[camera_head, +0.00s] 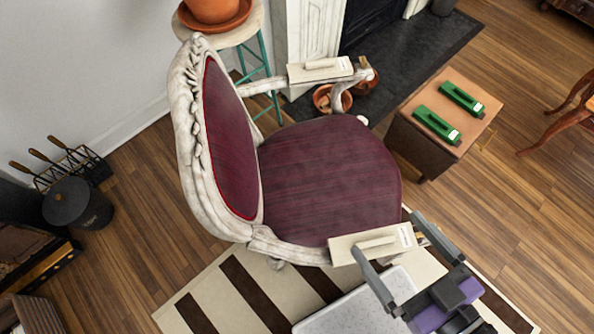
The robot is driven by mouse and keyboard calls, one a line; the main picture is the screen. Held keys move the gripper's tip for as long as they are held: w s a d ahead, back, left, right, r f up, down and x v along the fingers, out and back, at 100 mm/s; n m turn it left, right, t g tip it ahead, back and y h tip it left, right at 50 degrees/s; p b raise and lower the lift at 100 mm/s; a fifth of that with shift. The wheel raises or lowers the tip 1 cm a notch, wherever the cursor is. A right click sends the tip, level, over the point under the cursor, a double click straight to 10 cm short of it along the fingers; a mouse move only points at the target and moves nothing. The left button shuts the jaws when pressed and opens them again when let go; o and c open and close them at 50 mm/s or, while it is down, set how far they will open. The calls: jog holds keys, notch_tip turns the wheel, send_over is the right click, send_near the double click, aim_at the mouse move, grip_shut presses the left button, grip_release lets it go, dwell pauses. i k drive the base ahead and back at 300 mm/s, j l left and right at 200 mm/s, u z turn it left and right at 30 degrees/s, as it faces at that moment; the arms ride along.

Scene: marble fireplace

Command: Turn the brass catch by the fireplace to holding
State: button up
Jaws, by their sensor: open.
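I cannot clearly make out a brass catch. A cream plate (322,68) with a raised cream bar and a white label lies on the chair's far armrest, nearest the fireplace (312,28). A similar cream plate (347,252) with a bar lies on the near armrest. Two green pieces (437,125) (462,97) with white labels lie on a tan-topped box to the right. My gripper (386,232) is open, with its two grey fingers apart at the near plate. Whether they touch it, I cannot tell. No held object shows.
The carved white chair with a purple seat (325,178) fills the middle. The tan box (412,108) stands right of it. A stool (240,33) with a terracotta pot (213,9) is behind. A black bucket (78,203) stands left. Wood floor is open at right.

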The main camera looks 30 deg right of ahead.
aim_at(363, 59)
jog(key=l+z, duration=0.3)
jog(key=l, duration=0.45)
jog(key=i+l+z, duration=0.15)
jog(key=l+z, duration=0.15)
jog(key=l, duration=0.4)
